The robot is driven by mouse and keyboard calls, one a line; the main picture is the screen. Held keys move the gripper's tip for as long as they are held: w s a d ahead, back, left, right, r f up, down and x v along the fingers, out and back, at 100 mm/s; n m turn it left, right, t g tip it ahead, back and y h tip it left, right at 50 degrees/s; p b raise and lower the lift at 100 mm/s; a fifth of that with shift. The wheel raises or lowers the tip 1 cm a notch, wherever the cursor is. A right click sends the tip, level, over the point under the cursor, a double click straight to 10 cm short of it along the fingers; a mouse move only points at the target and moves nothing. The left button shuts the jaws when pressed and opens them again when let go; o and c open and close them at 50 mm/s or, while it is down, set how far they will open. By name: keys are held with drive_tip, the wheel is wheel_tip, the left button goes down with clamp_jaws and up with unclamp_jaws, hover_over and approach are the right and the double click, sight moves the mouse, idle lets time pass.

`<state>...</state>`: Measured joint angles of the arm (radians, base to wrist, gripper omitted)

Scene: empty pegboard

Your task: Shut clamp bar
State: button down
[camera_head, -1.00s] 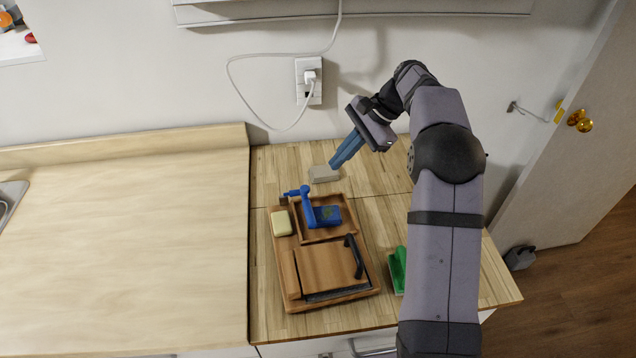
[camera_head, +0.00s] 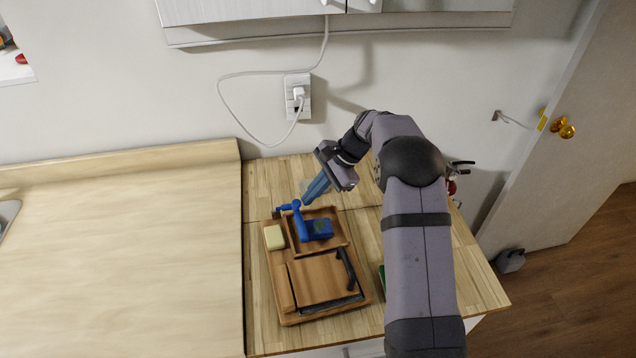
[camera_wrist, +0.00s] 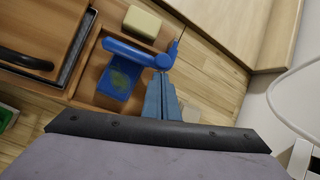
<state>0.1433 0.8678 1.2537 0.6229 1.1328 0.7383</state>
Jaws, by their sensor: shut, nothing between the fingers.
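A wooden tray (camera_head: 283,305) holds a blue piece (camera_head: 318,230) with a raised blue arm (camera_head: 299,219), and a wooden panel with a black curved bar (camera_head: 347,268). I cannot tell for certain which of these is the clamp bar. My gripper (camera_head: 307,200) is shut and empty, fingers pointing down beside the top end of the blue arm. In the wrist view, the shut fingertips (camera_wrist: 160,76) are at the end of the blue arm (camera_wrist: 138,52); contact is unclear. The black bar (camera_wrist: 26,61) also shows there, at the left.
A cream block (camera_head: 274,237) sits in the tray's left part. A pale block (camera_wrist: 190,114) lies behind my fingers. A green object (camera_head: 382,277) is partly hidden by my arm. A wall socket (camera_head: 297,97) with a cable is behind. The left counter (camera_head: 120,260) is clear.

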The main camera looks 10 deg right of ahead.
drive_tip(key=shift+a+f, duration=0.25)
drive_tip(key=shift+f, duration=0.2)
drive_tip(key=shift+s+a+r+p, duration=0.1)
drive_tip(key=shift+a+r+p, duration=0.2)
drive_tip(key=shift+r+p, duration=0.25)
drive_tip(key=shift+s, duration=0.1)
drive_tip(key=a+p+v, duration=0.1)
drive_tip(key=p+v, duration=0.6)
drive_tip(key=v, duration=0.2)
drive_tip(key=shift+r, duration=0.75)
